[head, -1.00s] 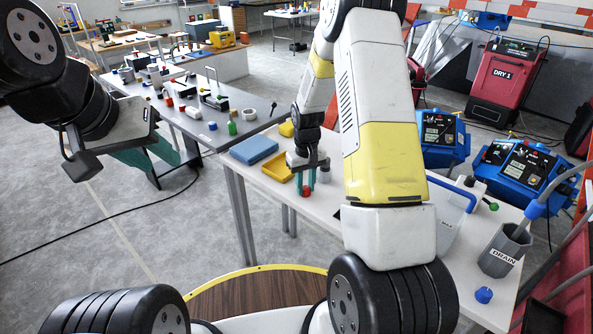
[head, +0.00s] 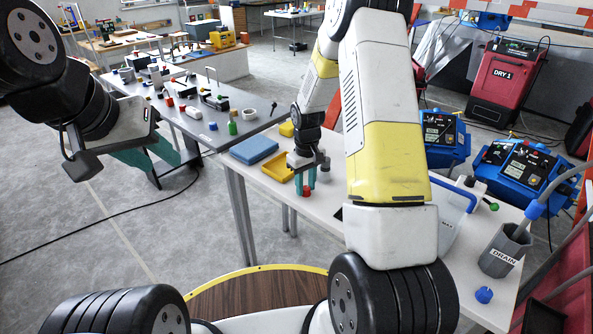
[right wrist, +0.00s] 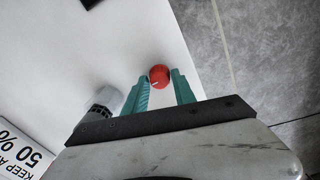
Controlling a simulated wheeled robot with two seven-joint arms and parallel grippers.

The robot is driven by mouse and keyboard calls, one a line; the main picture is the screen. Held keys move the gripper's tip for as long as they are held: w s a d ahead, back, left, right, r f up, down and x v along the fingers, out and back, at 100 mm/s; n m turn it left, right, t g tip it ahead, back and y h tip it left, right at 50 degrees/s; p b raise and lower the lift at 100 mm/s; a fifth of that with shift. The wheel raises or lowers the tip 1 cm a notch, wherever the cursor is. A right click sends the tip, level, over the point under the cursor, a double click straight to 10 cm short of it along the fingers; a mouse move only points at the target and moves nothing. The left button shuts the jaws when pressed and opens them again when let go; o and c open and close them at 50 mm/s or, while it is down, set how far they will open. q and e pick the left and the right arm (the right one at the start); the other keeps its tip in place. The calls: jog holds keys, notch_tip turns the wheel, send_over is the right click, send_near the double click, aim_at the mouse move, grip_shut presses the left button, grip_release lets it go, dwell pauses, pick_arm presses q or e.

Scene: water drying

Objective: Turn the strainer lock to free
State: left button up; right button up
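A small red knob (head: 304,191), which I take to be the strainer lock, is at the left edge of the white table. In the right wrist view the red knob (right wrist: 159,75) shows a thin pale mark. My right gripper (head: 305,182) points down over it. Its teal fingers (right wrist: 161,82) stand on either side of the knob, apart, with a narrow gap visible beside it. What is under the knob is hidden. My left gripper (head: 155,153) is far to the left, away from the table, its teal fingers apart and empty.
A grey cylinder (right wrist: 104,103) stands close beside the right gripper. A grey DRAIN container (head: 504,250) and a blue cap (head: 484,295) are at the table's right end.

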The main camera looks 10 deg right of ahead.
jog(key=shift+o, duration=1.1)
jog(key=shift+r, duration=3.9)
notch_tip(320, 180, up, 10)
jog(key=m+t, duration=0.1)
jog(key=t, duration=0.1)
send_over(306, 187)
jog(key=s, duration=0.4)
jog(key=s+a+r+m+t+y, duration=0.1)
jog(key=s+r+t, duration=0.1)
jog(key=s+r, duration=0.5)
jog(key=s+a+r+m+t+y, duration=0.1)
jog(key=s+r, duration=0.5)
jog(key=s, duration=0.7)
jog(key=shift+s+a+r+m+t, duration=0.25)
jog(key=shift+s+r+m+t, duration=0.15)
jog(key=shift+m+t, duration=0.2)
